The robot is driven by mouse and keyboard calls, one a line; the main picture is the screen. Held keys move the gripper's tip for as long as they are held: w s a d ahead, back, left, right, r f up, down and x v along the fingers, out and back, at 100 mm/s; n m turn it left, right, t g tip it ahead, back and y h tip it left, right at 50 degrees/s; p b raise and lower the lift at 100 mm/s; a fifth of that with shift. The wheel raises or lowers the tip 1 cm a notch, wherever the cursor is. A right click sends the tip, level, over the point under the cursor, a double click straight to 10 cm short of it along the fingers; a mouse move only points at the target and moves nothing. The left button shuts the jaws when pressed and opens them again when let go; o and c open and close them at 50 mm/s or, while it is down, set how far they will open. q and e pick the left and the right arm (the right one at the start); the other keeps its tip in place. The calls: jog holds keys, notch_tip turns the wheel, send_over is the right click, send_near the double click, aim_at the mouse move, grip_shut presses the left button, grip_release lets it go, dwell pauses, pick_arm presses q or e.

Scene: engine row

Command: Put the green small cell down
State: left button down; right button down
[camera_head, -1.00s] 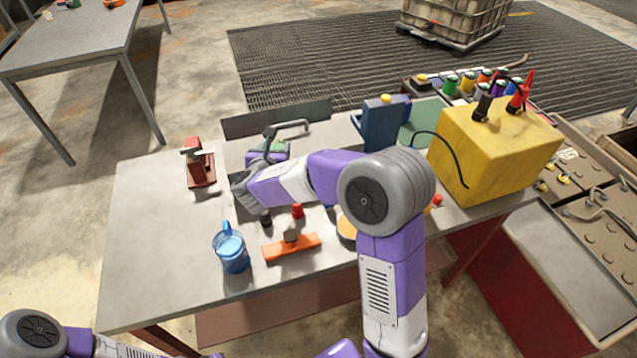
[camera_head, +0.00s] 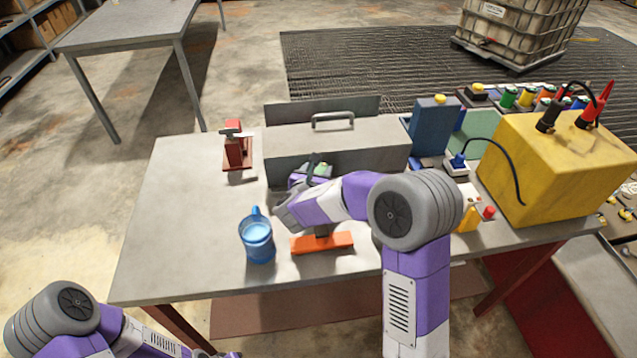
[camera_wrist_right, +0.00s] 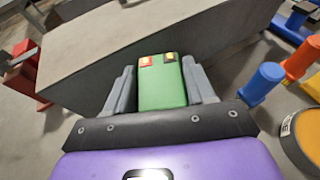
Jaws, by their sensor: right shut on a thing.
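Whether the cell touches the table or the box cannot be told. My left arm shows at the lower left, but its gripper is not clearly visible.
The grey table (camera_head: 180,215) holds a red vise-like stand (camera_head: 236,152) at the left and a blue mug (camera_head: 257,242) near the front. An orange-based item (camera_head: 322,243) lies beside the mug. A yellow box with clamps (camera_head: 553,165) stands at the right. The table's left part is clear.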

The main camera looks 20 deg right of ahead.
notch_tip(320, 180, down, 4)
jog(key=shift+w+r+b, duration=0.1)
jog(key=shift+r+b, duration=0.15)
jog(key=shift+b, duration=0.25)
jog(key=shift+r, duration=0.1)
jog(key=c, duration=0.8)
grip_release()
jog(key=shift+f, duration=0.25)
jog(key=o, duration=0.4)
jog(key=shift+r, duration=0.1)
